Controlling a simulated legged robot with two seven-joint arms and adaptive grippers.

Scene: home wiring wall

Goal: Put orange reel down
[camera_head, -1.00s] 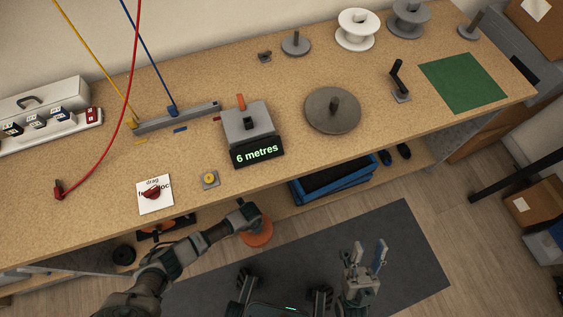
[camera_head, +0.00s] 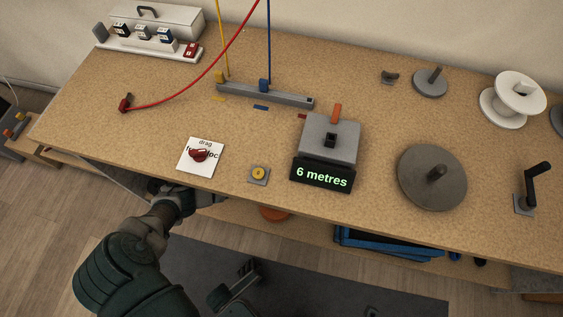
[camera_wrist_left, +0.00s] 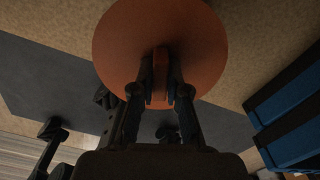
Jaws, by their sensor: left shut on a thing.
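The orange reel (camera_wrist_left: 205,35) fills the upper middle of the left wrist view. My left gripper (camera_wrist_left: 161,62) is shut on the reel's central hub, one finger on each side. In the head view only a small part of the reel (camera_head: 274,214) shows below the bench's front edge. My left arm reaches in at the lower left there, and its gripper is mostly hidden under the bench edge. Whether the reel touches the lower shelf (camera_wrist_left: 255,25) cannot be told. My right gripper is not in view.
Blue crates (camera_head: 385,245) stand on the lower shelf, right of the reel. The bench top (camera_head: 110,140) overhangs the shelf. On it are a box reading "6 metres" (camera_head: 323,174), a grey disc (camera_head: 432,190) and a red cable (camera_head: 205,75). A dark mat (camera_head: 300,272) lies on the floor.

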